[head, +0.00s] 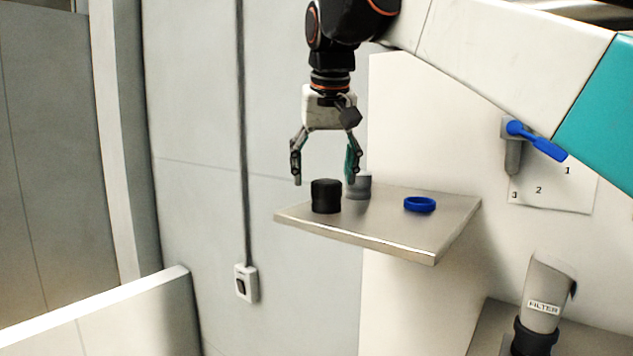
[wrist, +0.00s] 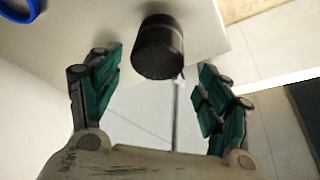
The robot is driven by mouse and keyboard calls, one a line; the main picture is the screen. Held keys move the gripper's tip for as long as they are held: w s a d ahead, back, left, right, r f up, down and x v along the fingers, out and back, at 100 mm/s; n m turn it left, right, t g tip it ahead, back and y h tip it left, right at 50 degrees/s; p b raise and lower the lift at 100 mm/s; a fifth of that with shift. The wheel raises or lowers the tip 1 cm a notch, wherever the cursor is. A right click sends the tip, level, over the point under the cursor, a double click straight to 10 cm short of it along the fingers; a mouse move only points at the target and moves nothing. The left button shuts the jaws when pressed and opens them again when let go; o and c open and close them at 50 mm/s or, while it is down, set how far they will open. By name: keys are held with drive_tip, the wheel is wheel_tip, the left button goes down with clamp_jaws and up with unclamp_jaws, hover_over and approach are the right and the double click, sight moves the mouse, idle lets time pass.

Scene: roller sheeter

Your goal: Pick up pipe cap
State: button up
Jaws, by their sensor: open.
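The pipe cap looks to be the black cylinder (head: 326,196) standing upright on a small metal shelf (head: 400,243), near its left corner. My gripper (head: 324,181) hangs above it, pointing down, with its fingers spread wide and nothing between them. The fingertips are at about the height of the cap's top, one to each side in the head view. In the wrist view the black cap (wrist: 158,48) is beyond the open green-padded fingers (wrist: 160,88), roughly centred between them. I see no contact.
A grey cylinder (head: 360,187) stands behind the cap, close to the right finger. A blue ring (head: 420,204) lies on the shelf to the right. A blue-handled valve (head: 536,140) is on the wall at right. A pipe labelled FILTER (head: 545,300) stands lower right.

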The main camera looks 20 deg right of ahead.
sight(326, 182)
drive_tip(key=f, duration=0.4)
drive_tip(key=shift+d, duration=0.2)
drive_tip(key=c, duration=1.1)
drive_tip(key=shift+c, duration=0.2)
wheel_tip(326, 182, up, 20)
drive_tip(key=p, duration=0.4)
drive_tip(key=shift+p, duration=0.4)
drive_tip(key=shift+w+d, duration=0.1)
drive_tip(key=shift+w, duration=0.05)
